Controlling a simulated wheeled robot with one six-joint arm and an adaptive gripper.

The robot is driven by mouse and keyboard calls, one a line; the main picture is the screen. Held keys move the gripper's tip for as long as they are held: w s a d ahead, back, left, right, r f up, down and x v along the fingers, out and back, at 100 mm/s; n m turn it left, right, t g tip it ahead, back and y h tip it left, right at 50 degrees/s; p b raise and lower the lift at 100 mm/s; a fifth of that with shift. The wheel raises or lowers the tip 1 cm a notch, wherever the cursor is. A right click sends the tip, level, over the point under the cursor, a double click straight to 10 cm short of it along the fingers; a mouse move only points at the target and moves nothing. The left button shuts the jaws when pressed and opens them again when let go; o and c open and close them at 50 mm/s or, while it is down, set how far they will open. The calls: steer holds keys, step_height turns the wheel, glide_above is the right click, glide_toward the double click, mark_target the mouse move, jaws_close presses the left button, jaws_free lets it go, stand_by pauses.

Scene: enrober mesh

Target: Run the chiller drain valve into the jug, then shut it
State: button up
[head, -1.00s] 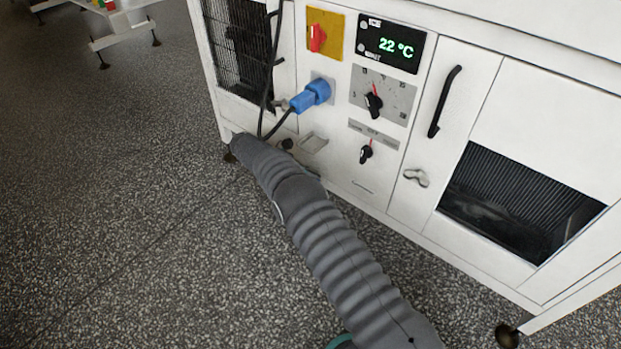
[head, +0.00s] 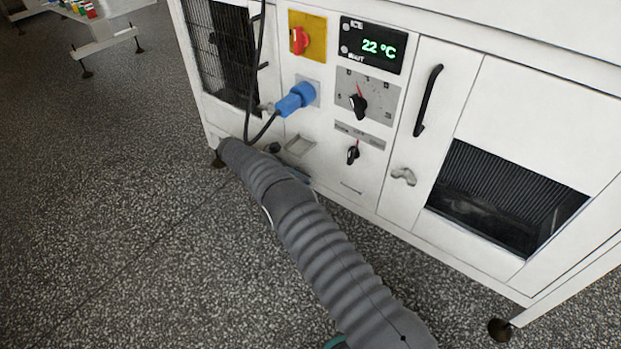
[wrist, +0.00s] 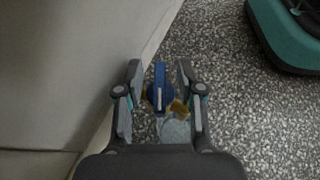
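In the wrist view, my gripper (wrist: 159,68) is open, with one finger on each side of a blue valve handle (wrist: 160,88). The handle lies lengthwise between the fingers; I cannot tell whether either finger touches it. A brass-coloured valve part (wrist: 180,107) shows beside and below the handle. A pale round shape, perhaps the jug (wrist: 175,131), is partly hidden behind the gripper's body. The white chiller cabinet (head: 395,205) stands in the head view, its display (head: 373,46) reading 22 °C. The valve, the jug and my gripper cannot be made out in the head view.
A pale panel (wrist: 55,70) runs close along the gripper's left side. Speckled floor (head: 110,220) lies open left of the cabinet. The cabinet front carries a blue plug (head: 295,98), a red switch (head: 299,40) and a black door handle (head: 428,100). A white stand (head: 105,40) is far left.

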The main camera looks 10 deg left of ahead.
steer(key=shift+t, duration=0.3)
steer(key=shift+r+n+t+y+p, duration=0.1)
steer(key=shift+n+t+y+p, duration=0.3)
steer(key=shift+n+t, duration=1.95)
steer(key=n+t+y+p, duration=0.3)
steer(key=n+t, duration=0.1)
steer(key=n, duration=0.1)
steer(key=shift+r+t+y+p, duration=0.15)
steer(key=shift+t+y+p, duration=0.2)
steer(key=shift+y, duration=0.05)
steer(key=v, duration=1.3)
steer(key=s+d+r+m+g+y, duration=0.1)
steer(key=d+r+m+g, duration=0.1)
steer(key=d+r+m, duration=0.3)
steer(key=s+d+r+m+g+y+b, duration=0.1)
steer(key=d+r+m+g, duration=0.2)
steer(key=d, duration=0.8)
steer(key=s+d+r+m+g+y+b, duration=0.1)
steer(key=d+r+m+g, duration=0.2)
steer(key=d+r+m, duration=0.4)
steer(key=shift+s+d+r+y, duration=0.2)
steer(key=shift+d+r+y, duration=0.2)
steer(key=shift+d, duration=0.55)
